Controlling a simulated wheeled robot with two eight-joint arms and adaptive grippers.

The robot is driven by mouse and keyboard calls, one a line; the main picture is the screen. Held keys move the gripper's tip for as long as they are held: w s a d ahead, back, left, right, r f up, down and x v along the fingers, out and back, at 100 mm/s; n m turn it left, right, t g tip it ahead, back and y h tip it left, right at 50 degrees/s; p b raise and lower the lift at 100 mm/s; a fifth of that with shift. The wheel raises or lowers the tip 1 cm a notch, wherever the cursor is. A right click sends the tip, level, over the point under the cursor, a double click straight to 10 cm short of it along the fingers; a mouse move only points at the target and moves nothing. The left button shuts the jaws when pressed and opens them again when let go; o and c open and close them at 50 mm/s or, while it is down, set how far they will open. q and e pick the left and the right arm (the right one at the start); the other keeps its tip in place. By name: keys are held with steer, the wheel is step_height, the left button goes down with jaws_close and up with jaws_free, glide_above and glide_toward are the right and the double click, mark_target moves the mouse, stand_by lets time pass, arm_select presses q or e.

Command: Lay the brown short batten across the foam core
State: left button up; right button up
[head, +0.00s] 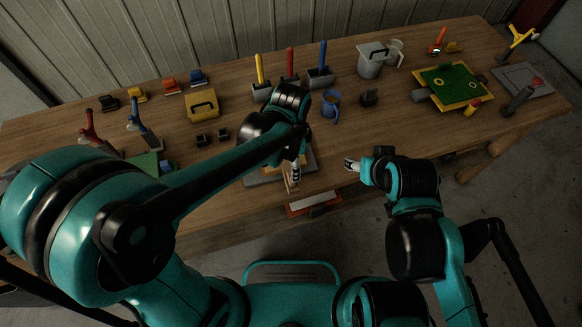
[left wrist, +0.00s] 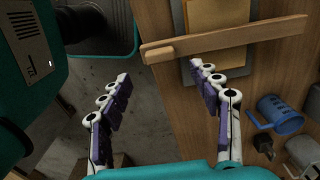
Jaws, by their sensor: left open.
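The brown short batten (left wrist: 200,44) lies crosswise over the tan foam core (left wrist: 215,14) in the left wrist view. One end reaches past the grey plate beneath, out over the table edge. In the head view part of the batten (head: 288,181) shows beside my left gripper (head: 295,174). My left gripper is open and empty in the left wrist view (left wrist: 161,70), its fingertips apart from the batten. My left arm hides much of the core in the head view. My right gripper (head: 351,164) is near the table's front edge; its finger opening is unclear.
A blue mug (head: 331,104) and a small dark object (head: 369,97) stand behind the grippers. A red-and-white tray (head: 313,203) is at the front edge. A green board with a yellow frame (head: 447,86) lies at right. The table between mug and board is mostly clear.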

arm_select(q)
steer(key=s+a+r+n+t, duration=0.2)
steer(key=a+r+n+t, duration=0.1)
steer(key=a+r+n, duration=0.2)
steer(key=s+a+r+n+t, duration=0.3)
steer(key=a+r+n+t, duration=0.1)
steer(key=a+n, duration=0.6)
steer(key=a+r+p, duration=0.1)
steer(key=a, duration=0.1)
steer(key=shift+a+r, duration=0.25)
steer(key=shift+a, duration=0.15)
step_height(320, 180, down, 3)
steer(key=b, duration=0.3)
steer(key=shift+s+r, duration=0.1)
steer(key=shift+r, duration=0.05)
